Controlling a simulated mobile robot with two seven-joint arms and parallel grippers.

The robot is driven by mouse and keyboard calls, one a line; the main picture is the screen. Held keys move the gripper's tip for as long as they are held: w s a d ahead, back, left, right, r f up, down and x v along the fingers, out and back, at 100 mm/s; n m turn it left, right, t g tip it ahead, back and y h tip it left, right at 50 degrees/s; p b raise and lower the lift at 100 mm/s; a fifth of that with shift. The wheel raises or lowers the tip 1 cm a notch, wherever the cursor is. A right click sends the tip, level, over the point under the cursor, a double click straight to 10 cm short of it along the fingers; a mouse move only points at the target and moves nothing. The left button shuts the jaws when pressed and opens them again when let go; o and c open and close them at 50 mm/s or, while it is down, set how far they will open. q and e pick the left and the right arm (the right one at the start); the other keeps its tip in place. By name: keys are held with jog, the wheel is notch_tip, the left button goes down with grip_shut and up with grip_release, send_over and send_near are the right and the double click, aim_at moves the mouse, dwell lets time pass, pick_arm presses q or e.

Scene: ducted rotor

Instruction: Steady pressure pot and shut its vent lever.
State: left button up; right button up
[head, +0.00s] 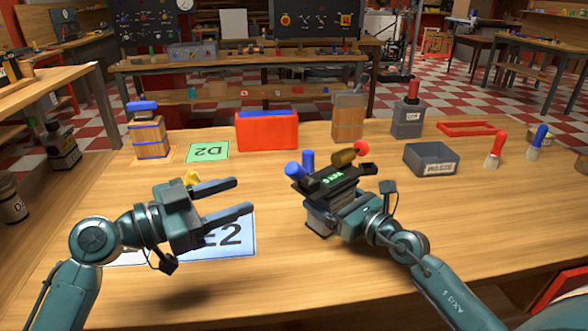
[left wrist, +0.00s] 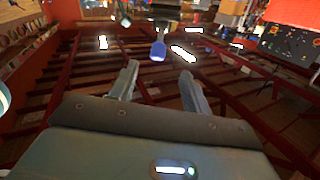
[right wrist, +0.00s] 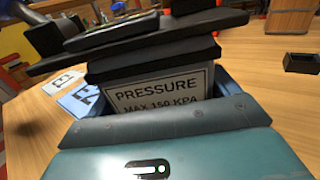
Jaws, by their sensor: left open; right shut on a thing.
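The pressure pot (head: 320,216) is a grey box with a dark lid, two blue knobs and a green display reading about 5 kPa. A brass lever with a red ball end (head: 361,148) sticks up at the lid's far right; its exact setting I cannot tell. My right gripper (head: 335,200) is shut on the pot's body. In the right wrist view the pot's label (right wrist: 158,97) reads PRESSURE MAX 150 KPA, and the fingers are mostly hidden. My left gripper (head: 245,195) is open and empty, left of the pot and apart from it, above the E2 mat.
The blue-white E2 mat (head: 235,243) lies under my left gripper.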

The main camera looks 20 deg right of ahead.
aim_at(294, 170)
pick_arm(q)
jog(key=shift+m+g, duration=0.3)
jog(key=shift+g, duration=0.2)
jog(key=d, duration=0.4)
jog(key=w+d+r, duration=0.1)
jog(key=d, duration=0.3)
jog(key=w+d, duration=0.1)
jog(key=d, duration=0.3)
jog(key=shift+d+r, duration=0.1)
jog(key=shift+r, duration=0.05)
jog(key=shift+s, duration=0.1)
jog(key=shift+c, duration=0.5)
grip_shut()
